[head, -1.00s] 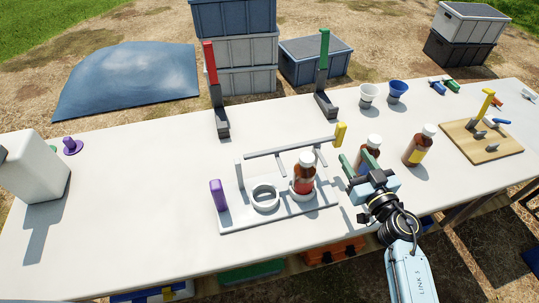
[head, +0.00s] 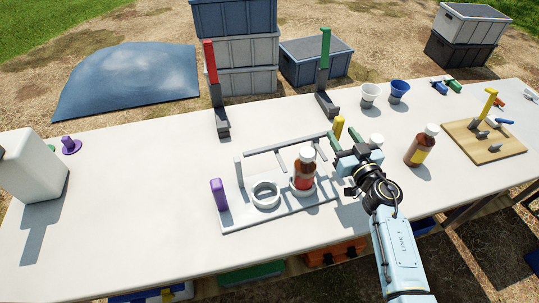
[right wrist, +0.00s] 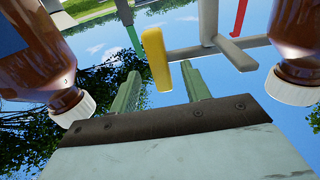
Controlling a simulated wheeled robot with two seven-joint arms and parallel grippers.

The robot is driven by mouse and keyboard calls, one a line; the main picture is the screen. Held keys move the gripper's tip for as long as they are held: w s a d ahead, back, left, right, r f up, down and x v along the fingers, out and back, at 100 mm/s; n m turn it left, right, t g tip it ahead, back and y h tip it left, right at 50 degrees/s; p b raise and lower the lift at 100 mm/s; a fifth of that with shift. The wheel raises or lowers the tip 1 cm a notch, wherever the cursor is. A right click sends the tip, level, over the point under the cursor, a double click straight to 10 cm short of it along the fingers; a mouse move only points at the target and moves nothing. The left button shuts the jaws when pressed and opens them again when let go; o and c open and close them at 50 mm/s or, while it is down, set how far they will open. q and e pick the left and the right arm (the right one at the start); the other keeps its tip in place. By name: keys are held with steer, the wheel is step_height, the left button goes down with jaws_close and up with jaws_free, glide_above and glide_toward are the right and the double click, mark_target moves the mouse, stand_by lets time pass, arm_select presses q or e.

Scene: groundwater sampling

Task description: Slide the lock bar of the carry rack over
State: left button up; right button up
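The carry rack (head: 235,221) is a pale plate with an empty ring (head: 265,194) and a second ring around an upright brown bottle (head: 304,174). Its grey lock bar (head: 285,146) runs along the back and ends in a yellow handle (head: 339,126) at the right. My right gripper (head: 344,143) is beside the handle at the bar's right end. In the right wrist view its green fingers (right wrist: 161,82) are apart, and the yellow handle (right wrist: 156,58) shows between and beyond their tips. Contact cannot be told. My left gripper is out of view.
A bottle with a white cap (head: 376,140) is partly hidden behind my right gripper; another bottle (head: 420,147) stands to its right. A purple post (head: 218,194) rises at the rack's left end. Red-topped (head: 215,90) and green-topped (head: 325,75) stands are behind.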

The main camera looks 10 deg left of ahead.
jaws_close()
steer(key=shift+w+d, duration=0.3)
steer(key=shift+d, duration=0.35)
steer(key=shift+w+d+p, duration=0.2)
steer(key=shift+d+p, duration=0.1)
steer(key=shift+d, duration=0.2)
steer(key=shift+w+d, duration=0.25)
steer(key=shift+d, duration=0.2)
steer(key=shift+o, duration=0.2)
jaws_free()
steer(key=shift+a, duration=0.1)
